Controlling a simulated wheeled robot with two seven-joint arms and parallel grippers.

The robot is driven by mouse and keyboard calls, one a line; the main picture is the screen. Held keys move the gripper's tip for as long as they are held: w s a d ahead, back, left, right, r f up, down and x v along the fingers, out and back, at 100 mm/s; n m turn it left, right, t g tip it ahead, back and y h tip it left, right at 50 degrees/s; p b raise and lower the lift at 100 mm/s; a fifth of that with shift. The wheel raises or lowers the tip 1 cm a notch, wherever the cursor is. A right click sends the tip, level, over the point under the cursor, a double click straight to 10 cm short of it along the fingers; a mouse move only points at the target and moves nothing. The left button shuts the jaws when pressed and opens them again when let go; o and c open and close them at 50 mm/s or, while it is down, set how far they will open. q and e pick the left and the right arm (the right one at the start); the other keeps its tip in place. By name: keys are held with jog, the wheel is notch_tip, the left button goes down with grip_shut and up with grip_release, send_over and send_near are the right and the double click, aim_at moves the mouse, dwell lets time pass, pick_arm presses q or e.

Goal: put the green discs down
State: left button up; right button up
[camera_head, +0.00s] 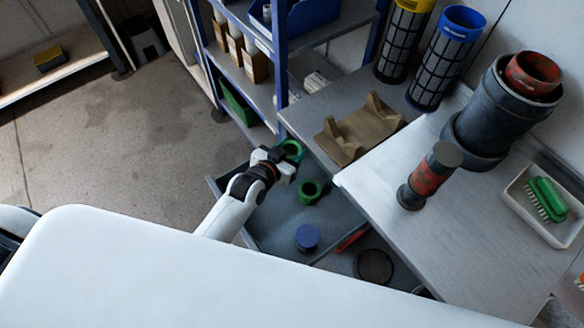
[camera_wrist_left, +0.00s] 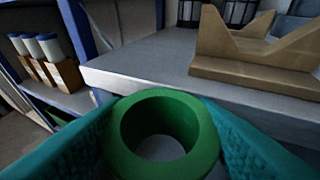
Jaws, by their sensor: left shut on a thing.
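My left gripper (camera_head: 286,160) is shut on a green disc (camera_head: 292,147), a thick ring with an open centre. In the left wrist view the held green disc (camera_wrist_left: 194,153) sits between the two teal fingers, and its hole faces the camera. The gripper holds it above the far end of a grey open drawer or tray (camera_head: 262,226), beside the bench. A second green disc (camera_head: 309,192) lies inside that drawer. My right gripper is not in view.
The metal bench (camera_head: 440,215) edge is close right of the gripper, with a brown V-shaped cradle (camera_head: 350,135) on it. A blue-framed shelf (camera_head: 279,60) stands behind. A blue round cap (camera_head: 307,237) lies in the drawer.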

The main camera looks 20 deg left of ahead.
pick_arm(q)
notch_tip(320, 180, down, 3)
jog(key=shift+f, duration=0.75)
notch_tip(320, 180, down, 3)
jog(key=shift+f+b, duration=0.1)
jog(key=shift+b, duration=0.45)
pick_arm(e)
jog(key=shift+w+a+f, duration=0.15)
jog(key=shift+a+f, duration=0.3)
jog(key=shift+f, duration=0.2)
pick_arm(q)
jog(key=shift+f, duration=0.1)
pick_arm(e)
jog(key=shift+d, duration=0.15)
pick_arm(q)
jog(key=o, duration=1)
jog(key=shift+f, duration=0.1)
jog(key=shift+c, duration=0.2)
